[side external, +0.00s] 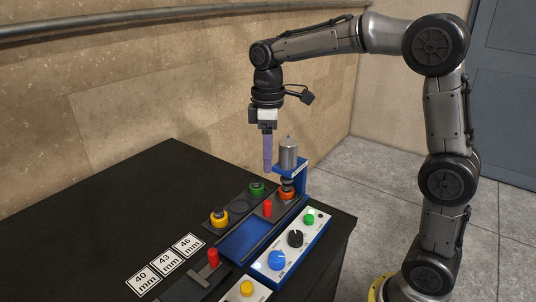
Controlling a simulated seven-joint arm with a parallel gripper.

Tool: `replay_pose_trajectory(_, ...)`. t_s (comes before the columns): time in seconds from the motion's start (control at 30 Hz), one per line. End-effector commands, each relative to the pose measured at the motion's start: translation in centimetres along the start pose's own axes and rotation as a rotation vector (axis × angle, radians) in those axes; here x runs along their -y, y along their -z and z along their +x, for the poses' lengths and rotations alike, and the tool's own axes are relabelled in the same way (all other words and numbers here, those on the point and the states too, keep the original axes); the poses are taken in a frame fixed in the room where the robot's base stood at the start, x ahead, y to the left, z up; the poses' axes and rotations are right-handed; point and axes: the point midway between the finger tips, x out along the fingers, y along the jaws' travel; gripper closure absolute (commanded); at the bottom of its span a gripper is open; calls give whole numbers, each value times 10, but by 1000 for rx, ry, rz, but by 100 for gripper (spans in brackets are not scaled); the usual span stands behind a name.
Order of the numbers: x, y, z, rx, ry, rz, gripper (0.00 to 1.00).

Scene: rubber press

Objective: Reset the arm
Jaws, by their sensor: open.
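My gripper (267,152) hangs from the raised arm with its purple-blue fingers pointing down. It is in the air above the far part of the black table (100,205), a little left of the press's silver cylinder (288,153). The fingers overlap in this view, and no object shows between them. The blue press (318,172) stands at the far right of the table, with an orange and black piece (286,189) under its cylinder.
A green piece (257,188) and a yellow piece (219,217) sit on dark rails. Red upright handles (213,258) stand nearby. A control panel (320,230) with knobs and buttons lies in front. Labels (164,263) mark 40, 43 and 46 mm. The table's left side is clear.

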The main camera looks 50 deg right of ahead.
Motion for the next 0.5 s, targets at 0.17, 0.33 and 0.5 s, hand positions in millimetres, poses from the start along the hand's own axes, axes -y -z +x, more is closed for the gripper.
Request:
replay_pose_trajectory(0.17, 5, -3, -18, -39, -29, -6, 43)
replay_pose_trajectory(0.33, 34, -35, -52, -116, -85, -11, 43)
replay_pose_trajectory(0.5, 72, -81, -65, -214, -140, 56, 43)
